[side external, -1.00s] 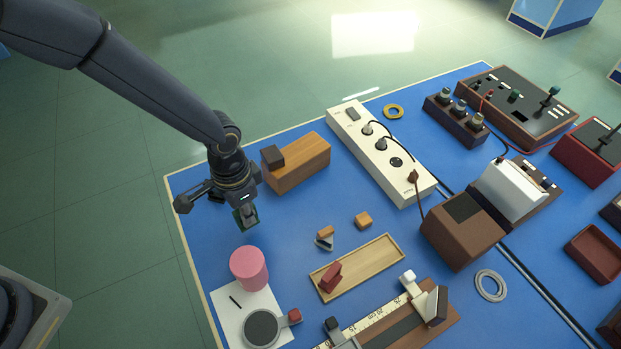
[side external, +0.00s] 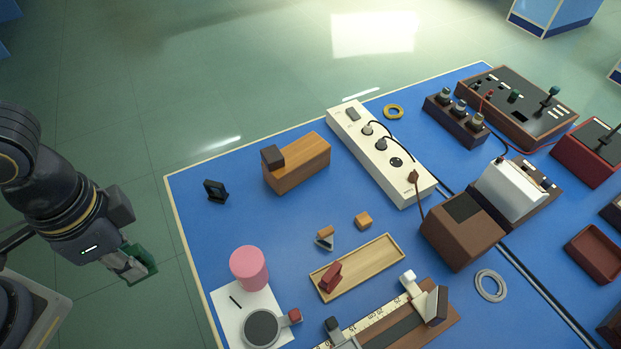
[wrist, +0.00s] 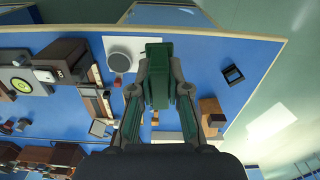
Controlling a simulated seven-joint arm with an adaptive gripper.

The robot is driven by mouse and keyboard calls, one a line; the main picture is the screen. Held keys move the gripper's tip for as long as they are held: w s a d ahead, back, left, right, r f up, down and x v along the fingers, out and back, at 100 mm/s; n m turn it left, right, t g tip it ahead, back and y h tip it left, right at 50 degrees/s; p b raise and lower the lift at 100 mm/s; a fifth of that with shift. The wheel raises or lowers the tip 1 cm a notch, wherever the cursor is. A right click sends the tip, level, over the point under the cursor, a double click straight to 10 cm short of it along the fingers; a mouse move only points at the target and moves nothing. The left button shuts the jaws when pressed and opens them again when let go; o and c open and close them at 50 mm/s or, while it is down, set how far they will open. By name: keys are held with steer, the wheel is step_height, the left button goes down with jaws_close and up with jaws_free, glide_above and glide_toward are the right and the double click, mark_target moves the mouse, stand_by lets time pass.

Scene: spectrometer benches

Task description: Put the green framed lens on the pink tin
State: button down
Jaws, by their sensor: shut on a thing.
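My gripper (side external: 130,266) is at the far left of the side view, off the table's left edge and above the floor. It is shut on the green framed lens (side external: 143,262). In the wrist view the green frame (wrist: 157,72) stands between the two fingers, seen edge-on, so its glass cannot be made out. The pink tin (side external: 249,268) stands upright on the blue table, at the back edge of a white sheet, to the right of my gripper and apart from it. Its flat top is bare. I cannot make out the tin in the wrist view.
A dark framed piece (side external: 215,190) stands near the table's left edge, behind the tin. A grey round disc (side external: 262,328) lies on the white sheet (side external: 233,312). A wooden block (side external: 300,163), a shallow wooden tray (side external: 375,262) and a white socket strip (side external: 400,178) lie further right.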

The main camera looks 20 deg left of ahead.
mark_target(141, 261)
steer(key=d, duration=0.1)
steer(key=d+r, duration=0.1)
steer(key=m, duration=0.1)
steer(key=shift+w+d+r, duration=0.1)
steer(key=shift+d+r, duration=0.15)
steer(key=shift+d, duration=0.15)
steer(key=w+d+f, duration=0.4)
steer(key=w+f, duration=0.1)
steer(key=w+d+f, duration=0.2)
steer(key=w, duration=0.1)
steer(key=shift+w+d+f, duration=0.2)
steer(key=shift+d+f, duration=0.05)
steer(key=shift+w+d+f, duration=0.25)
steer(key=shift+w+f, duration=0.1)
steer(key=shift+f, duration=0.15)
steer(key=shift+w+d+f, duration=0.1)
steer(key=shift+w+f, duration=0.05)
steer(key=shift+f, duration=1.6)
steer(key=shift+f, duration=0.15)
steer(key=c, duration=1.1)
jaws_free()
steer(key=shift+c, duration=0.2)
